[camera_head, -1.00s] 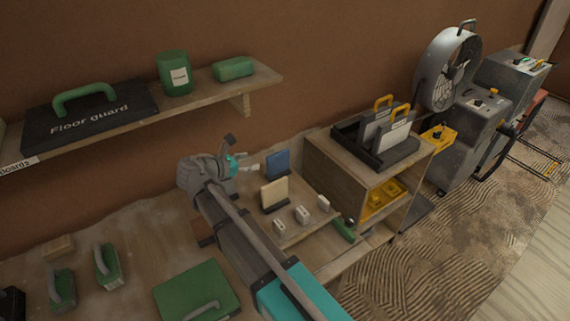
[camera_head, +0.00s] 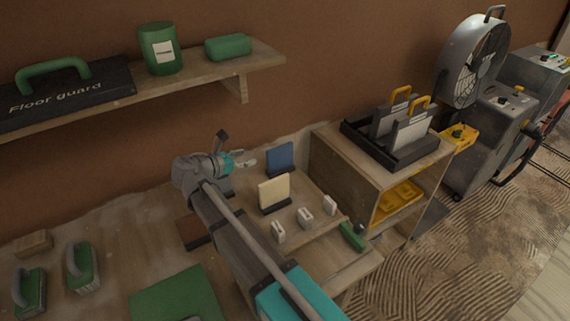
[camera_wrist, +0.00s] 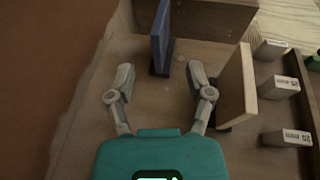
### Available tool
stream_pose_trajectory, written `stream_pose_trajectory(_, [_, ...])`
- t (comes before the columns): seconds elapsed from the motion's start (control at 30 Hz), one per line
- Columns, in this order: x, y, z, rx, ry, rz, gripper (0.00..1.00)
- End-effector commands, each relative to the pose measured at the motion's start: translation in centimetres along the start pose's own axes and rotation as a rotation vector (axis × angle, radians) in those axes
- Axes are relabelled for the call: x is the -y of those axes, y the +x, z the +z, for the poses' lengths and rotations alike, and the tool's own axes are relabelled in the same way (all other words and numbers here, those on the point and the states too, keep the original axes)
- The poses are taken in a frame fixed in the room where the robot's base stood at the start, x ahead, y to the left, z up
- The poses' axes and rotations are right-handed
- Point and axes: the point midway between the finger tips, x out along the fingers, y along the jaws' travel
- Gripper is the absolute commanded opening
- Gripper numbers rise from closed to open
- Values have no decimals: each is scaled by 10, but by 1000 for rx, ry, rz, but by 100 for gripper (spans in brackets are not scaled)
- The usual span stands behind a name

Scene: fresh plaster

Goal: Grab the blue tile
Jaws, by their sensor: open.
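The blue tile (camera_head: 280,158) stands upright in a dark holder on the wooden bench, behind a cream tile (camera_head: 273,192). In the wrist view the blue tile (camera_wrist: 162,38) is seen nearly edge-on, ahead of my gripper (camera_wrist: 160,78) and roughly in line with the gap between the fingers. The gripper is open and empty, with the tile beyond its fingertips. The cream tile (camera_wrist: 237,88) stands close beside the right finger; I cannot tell whether they touch. In the head view my gripper (camera_head: 245,163) is left of the blue tile.
Small labelled blocks (camera_head: 305,216) stand to the right of the cream tile. A wooden cabinet (camera_head: 340,172) with a black rack (camera_head: 410,155) on top is to the right. A shelf (camera_head: 190,82) hangs above on the brown wall. Green-based tools (camera_head: 82,265) lie at the left.

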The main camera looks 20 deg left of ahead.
Motion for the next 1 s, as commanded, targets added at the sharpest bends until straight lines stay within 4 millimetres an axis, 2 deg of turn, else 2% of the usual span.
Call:
stream_pose_trajectory(0.47, [4, 18, 3, 0, 5, -15, 67])
stream_pose_trajectory(1.0, [5, 90, 3, 0, 6, -17, 67])
